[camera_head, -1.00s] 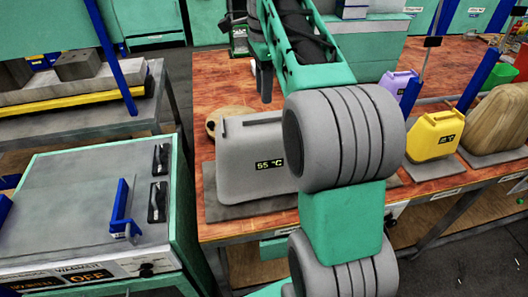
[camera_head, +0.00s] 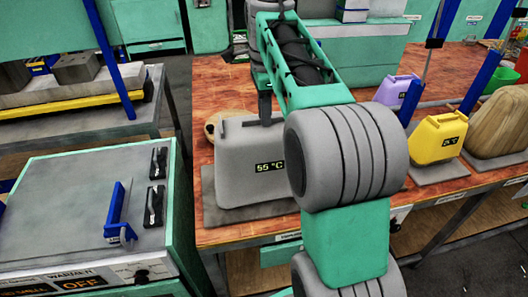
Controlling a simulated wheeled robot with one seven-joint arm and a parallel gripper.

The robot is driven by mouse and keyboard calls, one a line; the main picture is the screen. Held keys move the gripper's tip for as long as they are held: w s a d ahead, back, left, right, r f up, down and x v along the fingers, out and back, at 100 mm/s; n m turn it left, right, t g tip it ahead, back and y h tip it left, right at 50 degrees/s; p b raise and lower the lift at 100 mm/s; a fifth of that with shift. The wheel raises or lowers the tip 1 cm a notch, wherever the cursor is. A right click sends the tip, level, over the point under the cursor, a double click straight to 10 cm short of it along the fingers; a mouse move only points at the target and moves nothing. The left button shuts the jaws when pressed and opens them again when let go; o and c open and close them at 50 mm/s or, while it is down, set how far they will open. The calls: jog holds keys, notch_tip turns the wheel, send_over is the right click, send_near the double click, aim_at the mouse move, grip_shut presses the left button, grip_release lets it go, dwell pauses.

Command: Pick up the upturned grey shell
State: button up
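The grey shell (camera_head: 245,165) stands on a dark flat plate (camera_head: 212,212) on the wooden bench, with a 55 °C readout on its front and a bar along its top. My green and grey arm hides its right side. My gripper (camera_head: 265,110) points down at the shell's top bar, behind my forearm. Its fingers overlap the bar in this view. I cannot tell whether they touch it or are closed.
A round wooden piece (camera_head: 211,127) lies behind the shell. A yellow container (camera_head: 436,139), a purple container (camera_head: 398,90) and a brown wooden form (camera_head: 496,122) stand to the right. A green-edged machine (camera_head: 70,210) with a blue handle stands at left.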

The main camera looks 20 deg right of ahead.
grip_shut()
dwell(1.0)
